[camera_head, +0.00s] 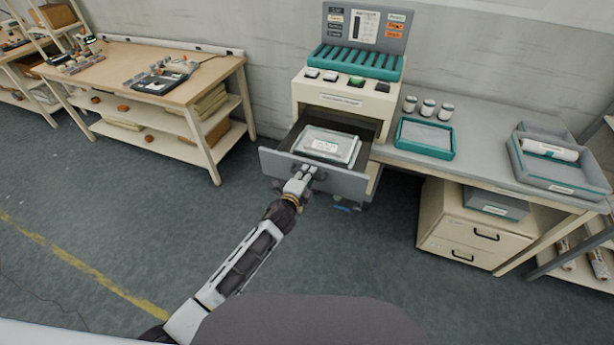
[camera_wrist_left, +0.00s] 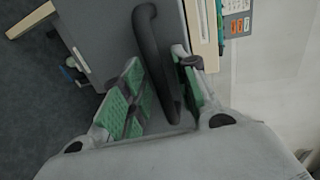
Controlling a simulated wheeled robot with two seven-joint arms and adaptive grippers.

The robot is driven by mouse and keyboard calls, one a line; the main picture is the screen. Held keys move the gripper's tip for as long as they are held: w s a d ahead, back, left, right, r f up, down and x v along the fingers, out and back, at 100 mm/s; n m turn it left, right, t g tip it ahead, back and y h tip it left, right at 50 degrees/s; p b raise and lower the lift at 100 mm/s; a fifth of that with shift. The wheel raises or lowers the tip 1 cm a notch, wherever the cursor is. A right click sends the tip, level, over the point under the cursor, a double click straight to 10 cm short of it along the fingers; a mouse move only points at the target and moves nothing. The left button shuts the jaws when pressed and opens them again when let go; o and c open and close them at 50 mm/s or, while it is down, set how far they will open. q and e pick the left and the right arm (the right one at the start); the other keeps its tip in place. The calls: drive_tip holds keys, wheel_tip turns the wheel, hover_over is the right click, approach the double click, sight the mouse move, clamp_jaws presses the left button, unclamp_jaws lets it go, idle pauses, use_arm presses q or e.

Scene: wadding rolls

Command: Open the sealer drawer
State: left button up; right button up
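The sealer drawer (camera_head: 318,175) is pulled out from the cream sealer cabinet (camera_head: 345,99), its grey front standing well clear of the body. A stack of clear-wrapped packets (camera_head: 326,146) with a white label lies inside it. My left gripper (camera_head: 303,174) is at the middle of the drawer front. In the left wrist view its green-padded fingers (camera_wrist_left: 160,85) are on both sides of the dark curved drawer handle (camera_wrist_left: 150,45) and appear closed on it. In the head view the handle is mostly hidden by the gripper. My right gripper is in neither view.
A grey table (camera_head: 480,150) to the right holds a teal tray (camera_head: 425,153), small jars (camera_head: 428,108) and a grey bin (camera_head: 560,180) with a white roll. A drawer unit (camera_head: 470,235) stands below it. A wooden workbench (camera_head: 150,75) is at left. The floor at left is clear.

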use_arm(q)
drive_tip(key=shift+s, duration=0.1)
idle(0.3)
drive_tip(key=v, duration=1.1)
drive_tip(key=shift+s, duration=0.4)
drive_tip(key=shift+a+r, duration=0.1)
drive_tip(key=shift+a, duration=0.05)
idle(0.4)
